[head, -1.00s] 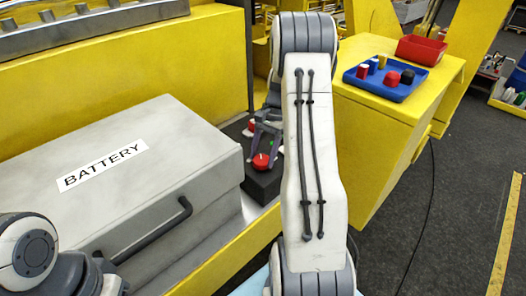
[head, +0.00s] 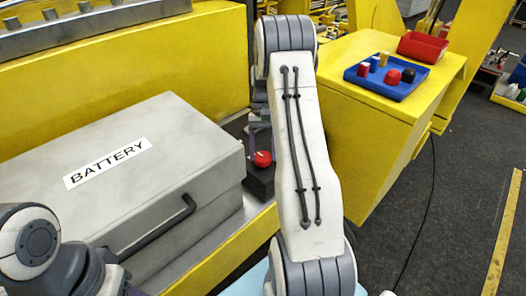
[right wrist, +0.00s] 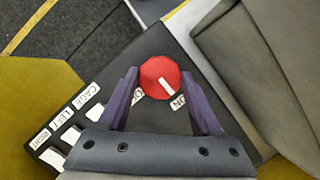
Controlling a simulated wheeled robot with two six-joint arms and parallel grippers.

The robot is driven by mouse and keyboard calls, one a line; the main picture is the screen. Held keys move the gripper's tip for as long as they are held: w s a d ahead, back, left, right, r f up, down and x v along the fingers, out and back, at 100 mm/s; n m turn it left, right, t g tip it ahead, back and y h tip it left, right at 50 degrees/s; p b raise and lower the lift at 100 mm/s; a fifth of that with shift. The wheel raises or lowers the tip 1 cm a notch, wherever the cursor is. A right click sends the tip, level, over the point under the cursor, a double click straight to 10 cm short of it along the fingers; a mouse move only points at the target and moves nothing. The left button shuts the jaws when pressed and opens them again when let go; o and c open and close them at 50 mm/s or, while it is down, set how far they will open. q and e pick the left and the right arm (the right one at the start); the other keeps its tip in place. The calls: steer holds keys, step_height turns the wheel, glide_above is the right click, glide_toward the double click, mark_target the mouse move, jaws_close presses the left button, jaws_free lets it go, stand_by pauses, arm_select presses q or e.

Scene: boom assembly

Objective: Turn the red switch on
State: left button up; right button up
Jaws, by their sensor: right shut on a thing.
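The red switch (head: 262,158) is a round red knob on a black box (head: 259,183) beside the battery case. In the right wrist view the red switch (right wrist: 160,78) has a white mark that points to the lower right, toward the ON label (right wrist: 178,103). A second label on the knob's other side is partly hidden by a finger. My right gripper (right wrist: 160,74) is shut on the red switch, with one purple finger on each side of it. In the head view my right gripper (head: 261,142) is partly hidden by my own arm. My left gripper is out of view.
The grey battery case (head: 120,185) with a dark handle stands left of the switch box. At the right, a yellow cabinet (head: 372,135) carries a blue tray (head: 398,91) with several small parts and a red bin (head: 423,47). More labels (right wrist: 70,135) lie along the black panel.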

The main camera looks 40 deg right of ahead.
stand_by(0.4)
steer(key=o, duration=1.4)
steer(key=shift+w+d+r, duration=0.1)
steer(key=shift+w+r, duration=0.05)
steer(key=shift+r, duration=0.05)
steer(key=b+v, duration=0.3)
steer(key=v, duration=0.7)
steer(key=shift+r, duration=0.1)
